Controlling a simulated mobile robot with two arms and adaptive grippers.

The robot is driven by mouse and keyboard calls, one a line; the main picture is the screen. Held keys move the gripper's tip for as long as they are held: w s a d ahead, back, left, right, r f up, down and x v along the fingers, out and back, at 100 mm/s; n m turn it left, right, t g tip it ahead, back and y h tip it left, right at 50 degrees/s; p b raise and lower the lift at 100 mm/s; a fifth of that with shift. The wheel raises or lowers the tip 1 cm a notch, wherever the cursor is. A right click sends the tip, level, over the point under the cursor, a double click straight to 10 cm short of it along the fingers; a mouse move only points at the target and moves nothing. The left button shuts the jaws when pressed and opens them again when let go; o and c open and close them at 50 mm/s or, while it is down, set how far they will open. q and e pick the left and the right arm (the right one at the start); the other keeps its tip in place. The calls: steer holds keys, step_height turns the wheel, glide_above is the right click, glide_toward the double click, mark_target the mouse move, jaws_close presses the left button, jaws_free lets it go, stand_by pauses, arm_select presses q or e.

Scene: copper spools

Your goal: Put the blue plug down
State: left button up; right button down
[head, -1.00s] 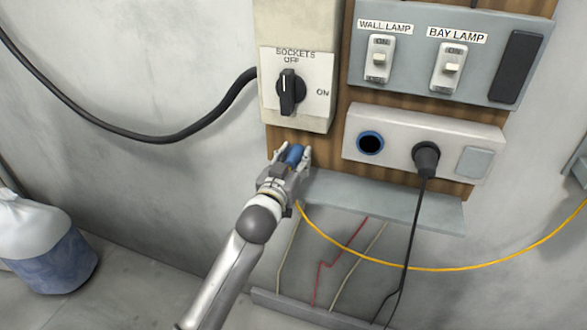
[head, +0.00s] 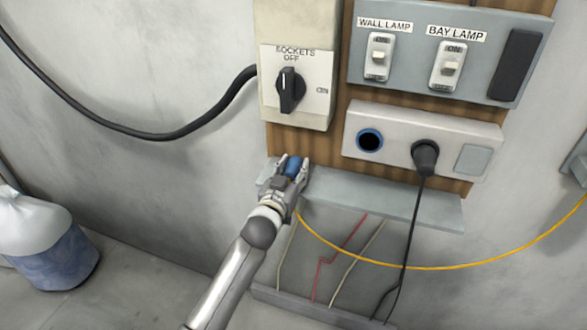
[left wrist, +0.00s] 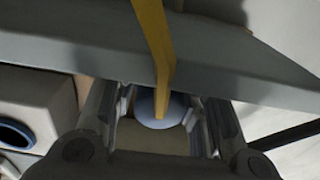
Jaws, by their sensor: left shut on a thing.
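The blue plug (head: 293,167) is between the fingers of my left gripper (head: 291,163) in the head view, at the left end of the grey shelf (head: 390,196). In the left wrist view the plug's round pale-blue end (left wrist: 176,108) shows between the two fingers, with the yellow cable (left wrist: 154,45) running from it. The gripper is shut on the plug. Whether the plug touches the shelf I cannot tell. My right gripper is not in view.
Above the shelf is a socket box with an empty blue-ringed socket (head: 369,141) and a black plug (head: 425,156). The rotary switch (head: 289,91) points to OFF. The shelf's middle is clear. A bag-covered container (head: 50,245) stands at the left.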

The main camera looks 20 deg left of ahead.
arm_select(q)
steer(key=shift+f, duration=0.35)
steer(key=o, duration=1.3)
steer(key=shift+f, duration=0.1)
steer(key=shift+r, duration=0.4)
steer(key=shift+s+r, duration=0.15)
steer(key=shift+r, duration=0.1)
steer(key=shift+s+a+r+b, duration=0.1)
steer(key=shift+s+b, duration=0.25)
steer(key=shift+s, duration=2.6)
steer(key=shift+s+a+b, duration=0.1)
steer(key=shift+s+b, duration=0.2)
steer(key=shift+s, duration=2.65)
